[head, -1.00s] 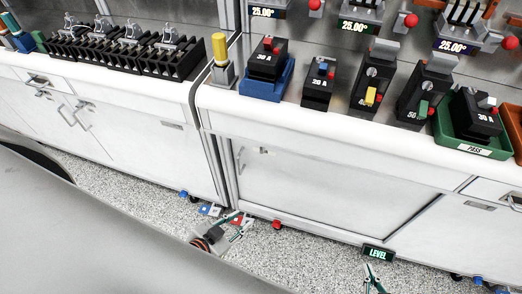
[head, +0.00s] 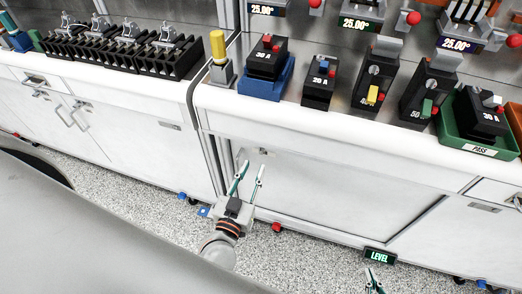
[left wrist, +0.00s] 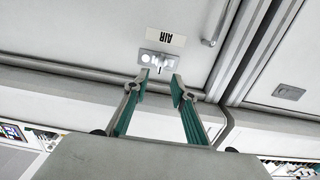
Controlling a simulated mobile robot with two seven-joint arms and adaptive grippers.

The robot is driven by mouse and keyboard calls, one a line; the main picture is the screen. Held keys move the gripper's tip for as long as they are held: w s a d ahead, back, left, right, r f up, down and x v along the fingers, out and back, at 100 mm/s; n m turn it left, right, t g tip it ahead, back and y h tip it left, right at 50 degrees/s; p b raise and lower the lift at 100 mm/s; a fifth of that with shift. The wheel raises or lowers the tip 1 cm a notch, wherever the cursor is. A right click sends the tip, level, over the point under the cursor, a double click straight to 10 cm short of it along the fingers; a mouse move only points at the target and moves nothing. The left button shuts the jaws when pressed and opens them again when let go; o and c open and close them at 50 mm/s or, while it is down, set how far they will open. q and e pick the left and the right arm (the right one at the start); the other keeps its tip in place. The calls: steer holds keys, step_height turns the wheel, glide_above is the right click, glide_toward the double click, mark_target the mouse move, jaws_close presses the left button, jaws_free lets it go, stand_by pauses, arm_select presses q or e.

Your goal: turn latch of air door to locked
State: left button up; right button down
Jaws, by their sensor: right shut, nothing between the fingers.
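The air door (head: 330,195) is a pale panel under the counter. Its small metal latch (head: 263,151) sits near the top left of the door. In the left wrist view the latch (left wrist: 157,62) is a plate with a bright round part and a short lever, beside an upside-down AIR label (left wrist: 166,38). My left gripper (head: 252,168) is open and empty, its fingers pointing up at the latch from just below. In the left wrist view the fingertips (left wrist: 161,80) lie on either side below the plate; contact cannot be told. My right gripper (head: 370,270) is shut at the bottom edge.
A bar handle (left wrist: 220,25) stands beside the latch. The counter edge (head: 310,120) overhangs the door. Several breakers, including one in a blue tray (head: 267,86) and one in a green tray (head: 475,145), stand on top.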

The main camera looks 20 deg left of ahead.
mark_target(260, 152)
arm_select(q)
steer(key=w, duration=0.7)
steer(key=shift+w+a, duration=0.35)
jaws_close()
